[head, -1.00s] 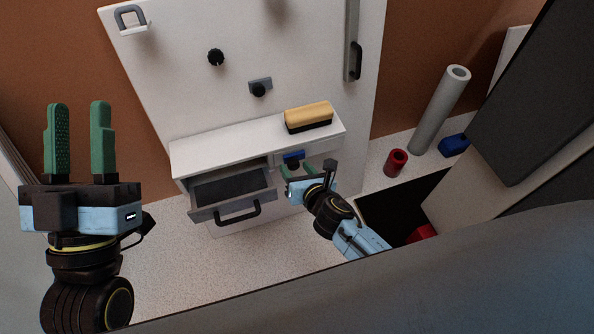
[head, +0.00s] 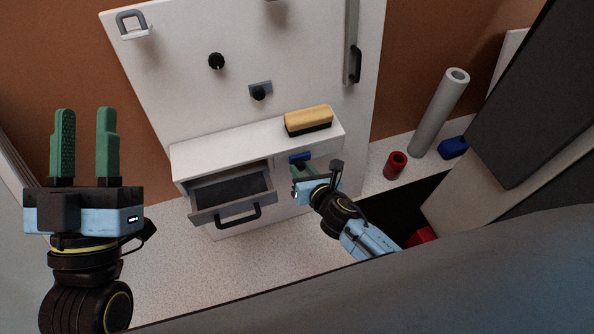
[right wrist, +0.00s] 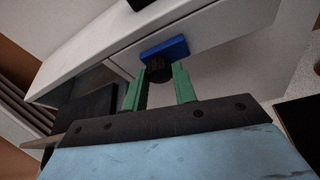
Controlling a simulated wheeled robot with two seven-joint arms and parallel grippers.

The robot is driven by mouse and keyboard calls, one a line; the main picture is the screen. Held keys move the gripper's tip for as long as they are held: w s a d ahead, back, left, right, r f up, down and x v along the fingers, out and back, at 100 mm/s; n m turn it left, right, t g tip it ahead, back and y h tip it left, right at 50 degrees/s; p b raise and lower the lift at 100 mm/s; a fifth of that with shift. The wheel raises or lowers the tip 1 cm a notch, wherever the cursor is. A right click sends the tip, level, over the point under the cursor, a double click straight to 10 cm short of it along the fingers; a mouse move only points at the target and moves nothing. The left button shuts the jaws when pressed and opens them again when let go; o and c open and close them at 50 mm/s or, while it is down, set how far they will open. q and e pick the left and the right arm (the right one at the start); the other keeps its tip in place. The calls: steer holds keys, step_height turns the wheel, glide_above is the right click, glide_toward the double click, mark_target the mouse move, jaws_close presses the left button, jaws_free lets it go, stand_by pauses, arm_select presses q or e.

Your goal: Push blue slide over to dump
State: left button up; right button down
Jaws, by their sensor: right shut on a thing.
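The blue slide (head: 299,158) sits on the white front of the cabinet (head: 226,142), right of the open drawer and below the top ledge. In the right wrist view, the blue slide (right wrist: 165,50) is a flat blue block with a dark round knob (right wrist: 159,72) below it. My right gripper (head: 302,172) is at the slide, its green fingers on either side of the knob and shut on it. The fingers partly hide the contact. My left gripper (head: 85,115) is raised at the far left, open and empty, away from the cabinet.
The grey drawer (head: 231,196) stands open, left of my right gripper. A yellow brush (head: 308,119) lies on the ledge. A red cylinder (head: 395,166), a grey tube (head: 438,112) and a blue block (head: 453,148) stand at the right, near a dark opening (head: 405,205).

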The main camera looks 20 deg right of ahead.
arm_select(q)
steer(key=shift+w+f+g, duration=0.25)
steer(key=shift+f+g, duration=0.05)
steer(key=shift+g, duration=0.2)
arm_select(e)
steer(key=shift+w+d, duration=0.1)
steer(key=shift+d, duration=1.35)
steer(key=c, duration=1.1)
jaws_free()
arm_select(q)
steer(key=shift+d, duration=0.1)
arm_select(e)
steer(key=p, duration=0.3)
glide_toward(307, 160)
arm_select(q)
step_height(307, 160, down, 14)
steer(key=a+g+y+p, duration=0.1)
steer(key=a+g+y, duration=0.1)
steer(key=g, duration=0.7)
steer(key=shift+a+g+y, duration=0.35)
steer(key=shift+g+y, duration=0.05)
steer(key=shift+y, duration=0.5)
arm_select(e)
steer(key=a+v, duration=0.1)
steer(key=v, duration=0.6)
steer(key=shift+s+d, duration=0.4)
steer(key=shift+d, duration=0.1)
